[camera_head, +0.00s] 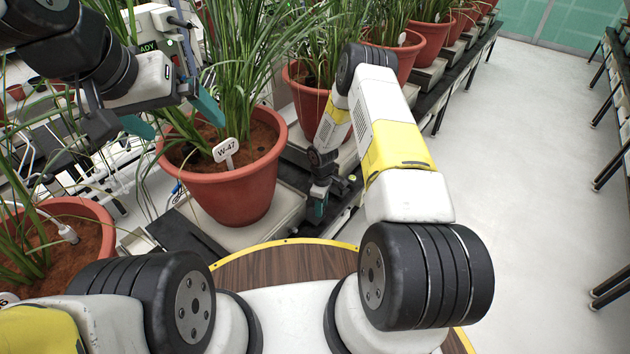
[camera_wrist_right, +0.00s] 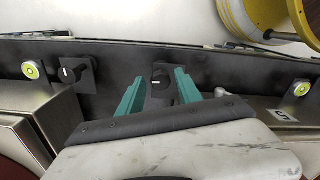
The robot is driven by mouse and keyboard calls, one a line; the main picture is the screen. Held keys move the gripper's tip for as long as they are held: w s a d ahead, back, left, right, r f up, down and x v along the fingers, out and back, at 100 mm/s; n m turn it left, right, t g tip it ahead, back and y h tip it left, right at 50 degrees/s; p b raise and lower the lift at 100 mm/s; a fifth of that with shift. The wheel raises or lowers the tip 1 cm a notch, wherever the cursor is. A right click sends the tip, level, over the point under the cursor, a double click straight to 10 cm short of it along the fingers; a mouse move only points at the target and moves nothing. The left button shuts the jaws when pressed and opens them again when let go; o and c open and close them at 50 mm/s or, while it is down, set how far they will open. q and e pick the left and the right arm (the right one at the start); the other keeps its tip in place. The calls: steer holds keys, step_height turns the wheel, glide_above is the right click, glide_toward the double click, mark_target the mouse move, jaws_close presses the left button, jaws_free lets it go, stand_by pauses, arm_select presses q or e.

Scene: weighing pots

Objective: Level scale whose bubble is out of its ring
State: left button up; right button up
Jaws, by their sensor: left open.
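The scale (camera_head: 250,232) stands under the pot labelled W-47 (camera_head: 225,185) in the head view. In the right wrist view, one round yellow-green level (camera_wrist_right: 30,70) is at the left and another level (camera_wrist_right: 301,89) at the right. Their bubbles are too small to place surely against the rings. A black knob with a white mark (camera_wrist_right: 160,77) lies between the teal fingers of my right gripper (camera_wrist_right: 158,92), which stand apart; I cannot tell whether they touch it. A second knob (camera_wrist_right: 70,74) is further left. My left gripper (camera_head: 172,116) is open and empty beside the plant.
Another pot (camera_head: 75,218) stands at the left. More potted plants, such as one with a red pot (camera_head: 305,95), line the bench going back. Leaves hang close around my left gripper. The floor (camera_head: 520,180) at the right is clear.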

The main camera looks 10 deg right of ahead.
steer(key=shift+r, duration=0.1)
step_height(320, 180, up, 8)
steer(key=shift+f, duration=0.2)
stand_by(0.4)
stand_by(0.3)
